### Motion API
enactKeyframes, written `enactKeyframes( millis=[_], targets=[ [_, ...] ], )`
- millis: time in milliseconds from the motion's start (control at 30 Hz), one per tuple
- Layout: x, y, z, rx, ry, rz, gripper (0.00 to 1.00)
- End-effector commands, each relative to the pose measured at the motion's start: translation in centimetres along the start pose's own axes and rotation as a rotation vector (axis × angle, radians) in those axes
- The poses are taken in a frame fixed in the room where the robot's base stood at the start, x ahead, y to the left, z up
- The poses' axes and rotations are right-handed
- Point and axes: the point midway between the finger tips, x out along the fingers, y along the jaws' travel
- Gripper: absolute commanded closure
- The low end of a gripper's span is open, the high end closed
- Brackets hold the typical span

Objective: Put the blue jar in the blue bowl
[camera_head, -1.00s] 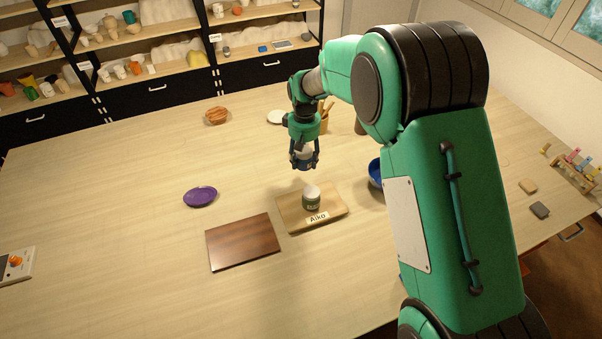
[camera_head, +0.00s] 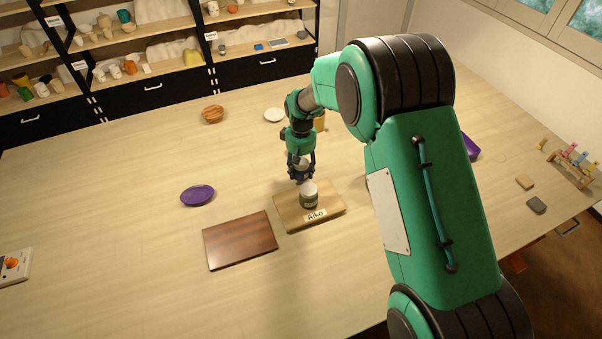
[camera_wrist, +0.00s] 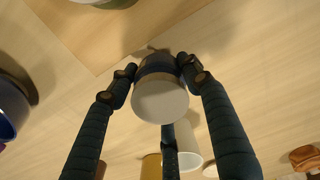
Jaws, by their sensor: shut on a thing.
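My gripper (camera_head: 301,175) is shut on the blue jar (camera_wrist: 158,66), a dark blue jar with a white lid. The jar is held behind the light wooden board (camera_head: 328,214); its height above the table is hard to tell. In the wrist view, the fingers close around the jar from its sides, with the white lid toward the camera. The blue bowl (camera_wrist: 10,108) is at the left edge of the wrist view, cut off and apart from the jar. In the head view, my arm hides the bowl.
A green jar with a white lid (camera_head: 309,198) stands on the light board, behind an "Aiko" label (camera_head: 315,215). A dark wooden board (camera_head: 240,241) and a purple plate (camera_head: 197,195) lie left.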

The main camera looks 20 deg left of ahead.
Motion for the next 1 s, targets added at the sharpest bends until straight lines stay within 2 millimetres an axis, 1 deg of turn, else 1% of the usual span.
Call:
enactKeyframes(
  millis=[100, 200, 667, 700, 1000],
  targets=[
    [1.4, 0.0, 0.0, 0.0, 0.0, 0.0, 0.86],
    [2.1, 0.0, 0.0, 0.0, 0.0, 0.0, 0.86],
    [2.5, 0.0, -0.1, 0.0, 0.001, 0.0, 0.86],
    [2.5, 0.0, 0.0, 0.0, 0.001, 0.0, 0.43],
    [2.5, 0.0, 0.0, 0.0, 0.0, 0.0, 0.43]
  ],
)
